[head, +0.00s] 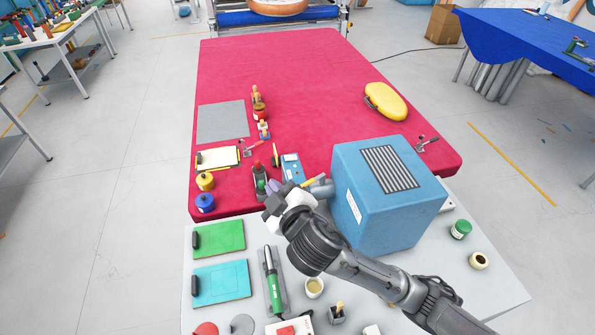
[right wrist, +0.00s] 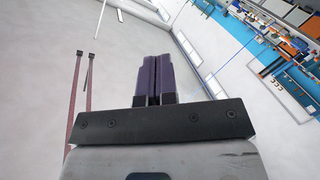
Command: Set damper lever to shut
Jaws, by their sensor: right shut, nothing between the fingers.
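A blue box-shaped blower (head: 360,200) with a striped grille stands at the right of the grey table. A grey pipe (head: 322,188) sticks out of its left side. A small yellow lever (head: 313,180), which looks like the damper lever, shows at the pipe, slanting up to the right. Its lower end is hidden behind my right gripper. My right gripper (head: 272,188) is shut and empty just left of the pipe and lever; I cannot tell if it touches them. Its purple fingers (right wrist: 154,80) are together in the right wrist view, with no lever visible there. My left gripper is out of view.
Bottles (head: 259,172) and a blue meter (head: 291,168) stand close behind the gripper. A green-handled tool (head: 273,283), cups and green and blue boards (head: 219,238) lie on the grey table.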

